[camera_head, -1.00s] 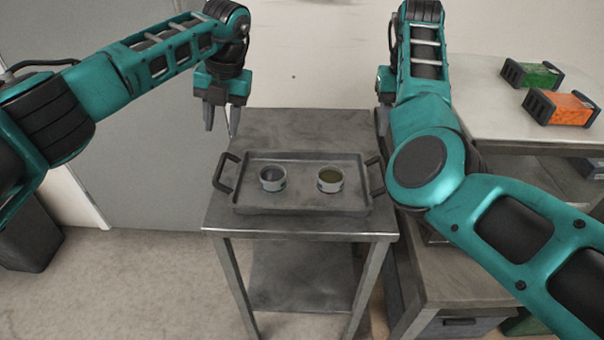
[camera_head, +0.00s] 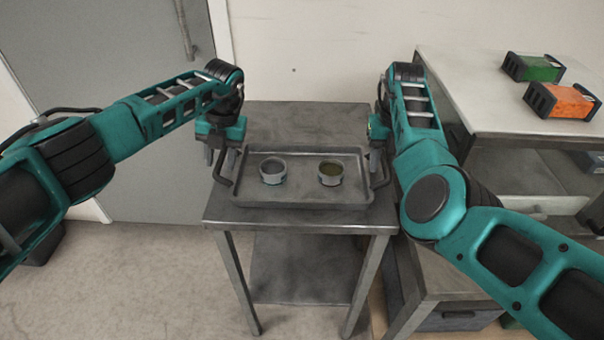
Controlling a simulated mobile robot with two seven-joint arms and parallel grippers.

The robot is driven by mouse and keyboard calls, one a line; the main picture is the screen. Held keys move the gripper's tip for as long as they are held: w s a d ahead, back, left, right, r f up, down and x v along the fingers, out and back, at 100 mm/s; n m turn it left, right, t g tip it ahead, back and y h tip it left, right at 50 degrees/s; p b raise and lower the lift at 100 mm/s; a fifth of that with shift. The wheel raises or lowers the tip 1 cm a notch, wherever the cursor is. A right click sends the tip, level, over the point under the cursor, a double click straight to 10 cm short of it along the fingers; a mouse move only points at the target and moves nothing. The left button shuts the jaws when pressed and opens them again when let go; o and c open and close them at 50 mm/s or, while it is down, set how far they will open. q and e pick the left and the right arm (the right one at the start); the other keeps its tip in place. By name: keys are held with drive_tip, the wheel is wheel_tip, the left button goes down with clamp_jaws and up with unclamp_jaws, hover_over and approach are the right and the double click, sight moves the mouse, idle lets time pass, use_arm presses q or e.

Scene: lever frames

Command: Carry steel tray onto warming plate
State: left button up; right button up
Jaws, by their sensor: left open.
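The steel tray (camera_head: 300,201) lies flat on a small metal table (camera_head: 300,120), with a dark handle at each end. Two small cups stand in it, a grey-filled cup (camera_head: 273,172) on the left and an olive-filled cup (camera_head: 331,173) on the right. My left gripper (camera_head: 220,160) is open just above the left handle (camera_head: 221,170), fingers pointing down. My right gripper (camera_head: 376,155) is by the right handle (camera_head: 380,171); its fingers are largely hidden, so its opening cannot be told. I cannot identify a warming plate for certain.
A larger metal-topped table (camera_head: 490,100) stands at the right, carrying a green box (camera_head: 533,68) and an orange box (camera_head: 562,101). A lower cabinet (camera_head: 462,290) is beside the small table. A grey door (camera_head: 130,90) is at the left; floor in front is clear.

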use_arm(q)
drive_tip(key=shift+a+f, duration=0.15)
drive_tip(key=shift+f, duration=0.45)
use_arm(e)
drive_tip(key=shift+f, duration=0.6)
use_arm(q)
drive_tip(key=shift+c, duration=0.3)
use_arm(e)
drive_tip(key=shift+c, duration=0.3)
use_arm(q)
clamp_jaws()
use_arm(e)
clamp_jaws()
use_arm(q)
drive_tip(key=shift+r, duration=0.1)
use_arm(e)
drive_tip(key=shift+r, duration=0.1)
